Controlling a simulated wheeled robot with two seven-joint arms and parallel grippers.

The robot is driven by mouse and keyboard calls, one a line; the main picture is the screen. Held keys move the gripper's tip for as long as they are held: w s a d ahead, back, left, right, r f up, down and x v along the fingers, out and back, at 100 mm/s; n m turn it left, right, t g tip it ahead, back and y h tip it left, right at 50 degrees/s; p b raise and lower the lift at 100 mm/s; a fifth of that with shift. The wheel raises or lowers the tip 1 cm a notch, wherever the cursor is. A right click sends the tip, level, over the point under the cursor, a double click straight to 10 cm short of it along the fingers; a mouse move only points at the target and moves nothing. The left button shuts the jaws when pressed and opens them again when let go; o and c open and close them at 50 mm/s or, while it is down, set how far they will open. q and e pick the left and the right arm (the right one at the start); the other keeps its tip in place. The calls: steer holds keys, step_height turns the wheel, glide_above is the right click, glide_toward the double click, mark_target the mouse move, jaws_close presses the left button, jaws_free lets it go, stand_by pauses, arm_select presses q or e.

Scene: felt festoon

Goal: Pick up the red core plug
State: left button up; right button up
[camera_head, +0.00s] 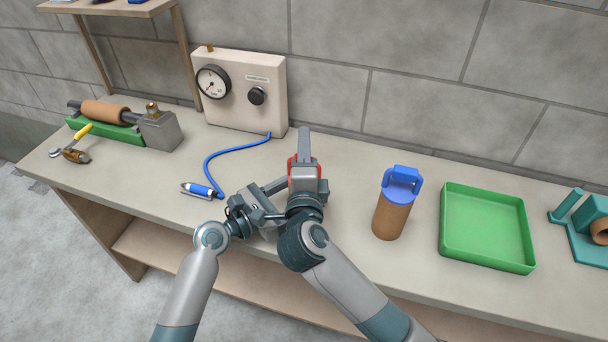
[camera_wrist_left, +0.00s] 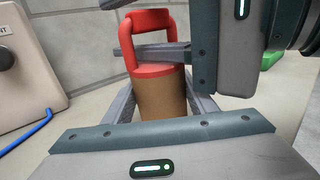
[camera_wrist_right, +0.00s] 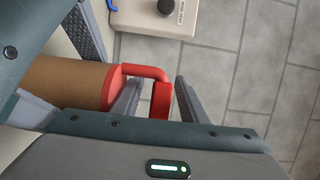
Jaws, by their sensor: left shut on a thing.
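The red core plug (camera_head: 292,172) sits in the top of an upright brown core (camera_wrist_left: 160,104) on the bench. In the head view my right gripper (camera_head: 304,150) hides most of both. The left wrist view shows the red plug (camera_wrist_left: 152,68) with its loop handle. My left gripper (camera_wrist_left: 162,100) is shut on the brown core, one finger on each side. My right gripper (camera_wrist_right: 158,92) is open around the handle bar of the red plug (camera_wrist_right: 161,98). One finger passes through the loop and the other stands outside it, with a gap showing.
A blue-topped brown core (camera_head: 392,215) stands to the right, beside a green tray (camera_head: 487,265). A gauge box (camera_head: 238,95) stands behind, with a blue hose to a blue-tipped tool (camera_head: 203,190). A green roller device (camera_head: 110,128) is at the left.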

stand_by(0.3)
jaws_close()
step_height(320, 180, up, 10)
stand_by(0.7)
stand_by(0.3)
arm_select(q)
steer(key=o, duration=1.2)
steer(key=shift+a, duration=0.15)
